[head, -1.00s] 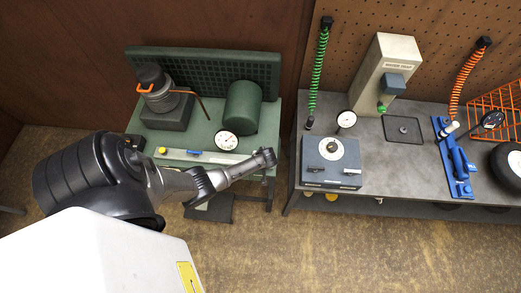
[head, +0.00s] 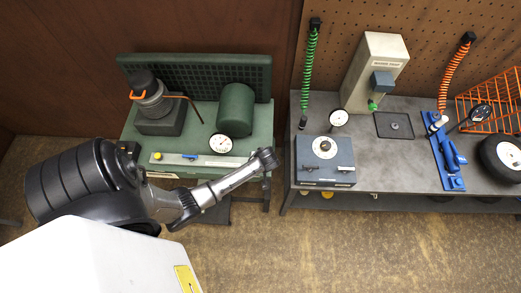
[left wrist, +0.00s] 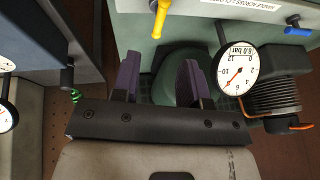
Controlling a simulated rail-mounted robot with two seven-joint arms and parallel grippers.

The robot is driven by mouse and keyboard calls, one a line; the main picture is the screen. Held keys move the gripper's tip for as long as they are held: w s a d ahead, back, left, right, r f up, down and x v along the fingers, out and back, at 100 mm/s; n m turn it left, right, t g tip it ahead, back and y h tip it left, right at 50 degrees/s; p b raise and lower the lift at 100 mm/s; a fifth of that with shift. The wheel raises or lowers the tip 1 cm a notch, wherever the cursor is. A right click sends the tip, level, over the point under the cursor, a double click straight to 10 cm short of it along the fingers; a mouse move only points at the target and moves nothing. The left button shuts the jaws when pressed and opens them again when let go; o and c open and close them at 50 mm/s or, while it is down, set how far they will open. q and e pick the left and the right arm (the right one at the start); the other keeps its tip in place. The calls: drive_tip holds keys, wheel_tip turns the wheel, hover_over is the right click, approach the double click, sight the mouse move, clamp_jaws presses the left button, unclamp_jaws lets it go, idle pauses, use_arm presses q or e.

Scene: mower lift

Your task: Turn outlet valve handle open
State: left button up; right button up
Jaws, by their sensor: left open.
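In the left wrist view a yellow lever handle (left wrist: 160,18) hangs at the front edge of the green bench, and a blue lever handle (left wrist: 297,31) sits farther right. In the head view the blue handle (head: 190,157) is on the bench front, and the yellow lever is not seen, probably behind my arm. I cannot tell which is the outlet valve's. My left gripper (head: 268,158) is at the bench's front right corner. Its purple fingers (left wrist: 158,82) are apart with nothing held, and the yellow lever appears beyond them, apart. My right gripper is not in view.
The green bench (head: 185,119) carries a dark green tank (head: 235,110), a compressor (head: 150,95), a white gauge (head: 220,143) and a yellow knob (head: 157,156). A gap separates it from the grey bench (head: 390,155) with its grey-blue box (head: 325,170).

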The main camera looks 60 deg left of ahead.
use_arm(q)
drive_tip(key=shift+v, duration=1.45)
drive_tip(key=shift+m, duration=0.3)
drive_tip(key=w+d+r+m+t+h, duration=0.1)
drive_tip(key=d+r+m+t+h, duration=0.1)
drive_tip(key=d+r+m, duration=0.45)
drive_tip(key=w+d+r+m+t+h, duration=0.1)
drive_tip(key=d+r+m+t, duration=0.2)
drive_tip(key=r, duration=0.7)
drive_tip(key=s+d+r+m+h, duration=0.25)
drive_tip(key=s+d+r, duration=0.3)
drive_tip(key=s, duration=0.35)
drive_tip(key=s+f+g, duration=0.2)
drive_tip(key=s+f, duration=0.2)
drive_tip(key=s, duration=0.4)
drive_tip(key=shift+d+f+m, duration=0.3)
drive_tip(key=shift+d+f, duration=0.1)
drive_tip(key=shift+d, duration=0.1)
drive_tip(key=shift+s, duration=0.15)
